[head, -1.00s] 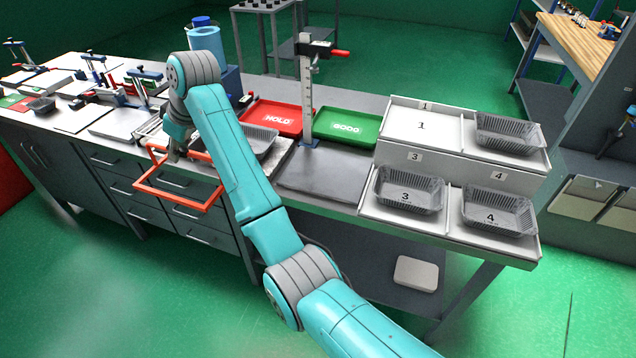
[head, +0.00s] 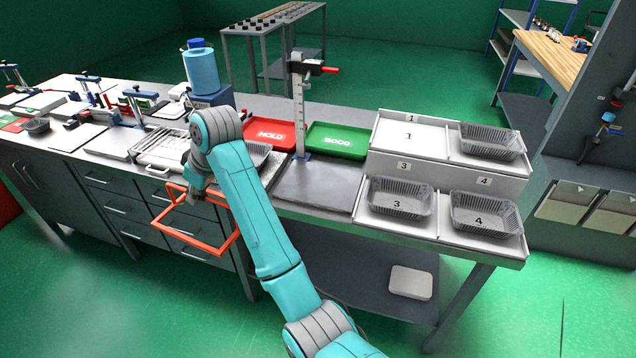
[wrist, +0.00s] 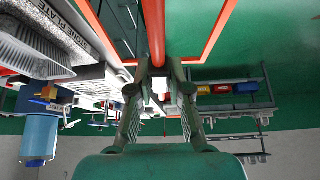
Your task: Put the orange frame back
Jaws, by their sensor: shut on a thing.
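The orange frame (head: 182,233) is an open rectangle of thin bars. It hangs in the air in front of the bench's drawers in the head view. My gripper (head: 194,196) is shut on one of its bars, at the bench's front edge. In the wrist view the orange frame (wrist: 155,38) runs up and away from between the fingers of my gripper (wrist: 160,85). My arm hides part of the bench behind it, including part of a foil tray (head: 257,153).
The bench holds a red HOLD tray (head: 270,134), a green GOOD tray (head: 337,141) and an upright height gauge (head: 299,110). Foil trays stand in numbered places at right, such as the one at 3 (head: 400,198). A blue cylinder (head: 201,70) stands behind my arm.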

